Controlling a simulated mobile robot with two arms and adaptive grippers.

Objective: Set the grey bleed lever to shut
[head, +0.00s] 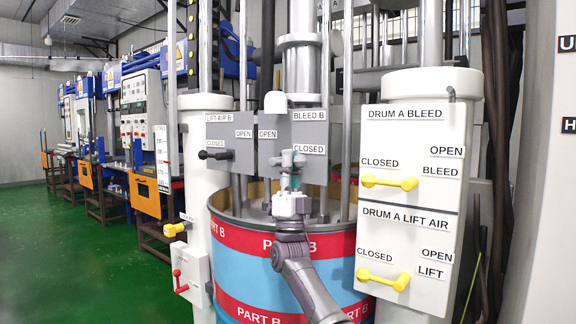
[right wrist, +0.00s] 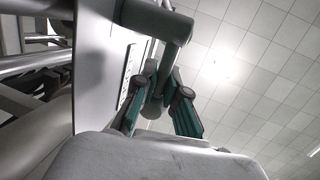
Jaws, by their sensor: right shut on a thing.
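The grey bleed lever (head: 298,158) sits on the grey BLEED B panel (head: 310,128) above the drum. An OPEN label is at its upper left and a CLOSED label at its right. My right gripper (head: 290,183) comes up from below and is shut on the lever, hiding part of it. In the right wrist view the lever (right wrist: 158,20) is a grey rounded bar, with part of it reaching down between the green-padded fingers (right wrist: 155,105). The lever's exact angle is hard to tell. My left gripper is not in view.
A black lever (head: 215,155) is on the LIFT AIR B panel to the left. Yellow levers (head: 388,182) (head: 383,279) are on the white box at right. The PART B drum (head: 262,270) stands below, with vertical rods around the panels. Green floor is clear at left.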

